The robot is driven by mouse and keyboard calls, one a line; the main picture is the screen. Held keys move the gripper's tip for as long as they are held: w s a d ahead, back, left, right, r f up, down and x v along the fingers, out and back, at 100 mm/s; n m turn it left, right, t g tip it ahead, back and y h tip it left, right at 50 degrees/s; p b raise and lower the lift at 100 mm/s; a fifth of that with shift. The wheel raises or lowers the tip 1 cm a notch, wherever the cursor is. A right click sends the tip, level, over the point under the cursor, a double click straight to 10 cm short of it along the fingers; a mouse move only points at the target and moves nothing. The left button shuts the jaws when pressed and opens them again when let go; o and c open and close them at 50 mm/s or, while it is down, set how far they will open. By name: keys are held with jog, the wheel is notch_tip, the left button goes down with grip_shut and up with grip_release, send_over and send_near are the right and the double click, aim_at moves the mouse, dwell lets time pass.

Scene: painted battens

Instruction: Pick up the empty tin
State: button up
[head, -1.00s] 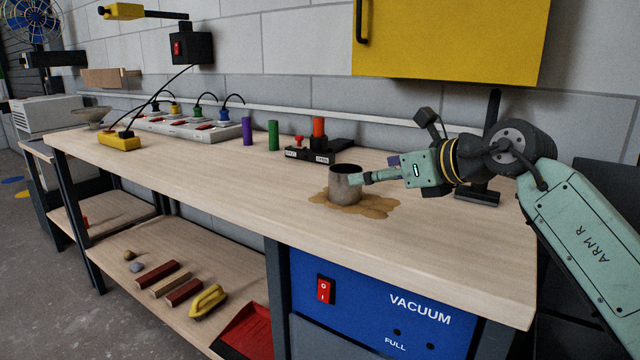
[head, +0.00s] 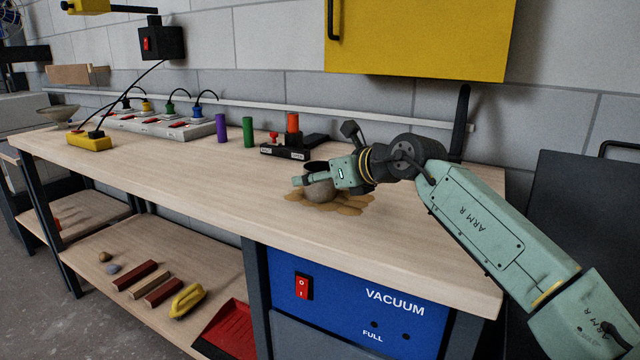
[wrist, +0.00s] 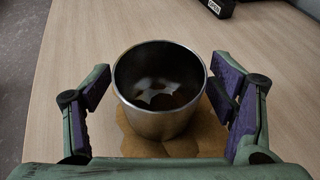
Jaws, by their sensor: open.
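The tin (head: 319,193) is a grey metal cup, open at the top, standing upright on a brown patch (head: 347,205) on the bench. In the wrist view the tin (wrist: 163,122) is between the two purple-padded fingers, its dark inside showing shiny patches at the bottom. I cannot make out what those patches are. My gripper (head: 303,178) is open around the tin, with a gap on each side in the wrist view (wrist: 160,86). In the head view a finger crosses in front of the tin's upper part and hides some of it.
Behind the tin is a black block (head: 284,152) with red and orange parts. Green (head: 248,131) and purple (head: 222,128) cylinders stand left of it. A power strip (head: 165,125) and yellow box (head: 89,141) are farther left. The front of the bench is clear.

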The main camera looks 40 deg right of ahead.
jog(key=shift+c, duration=0.2)
jog(key=c, duration=1.2)
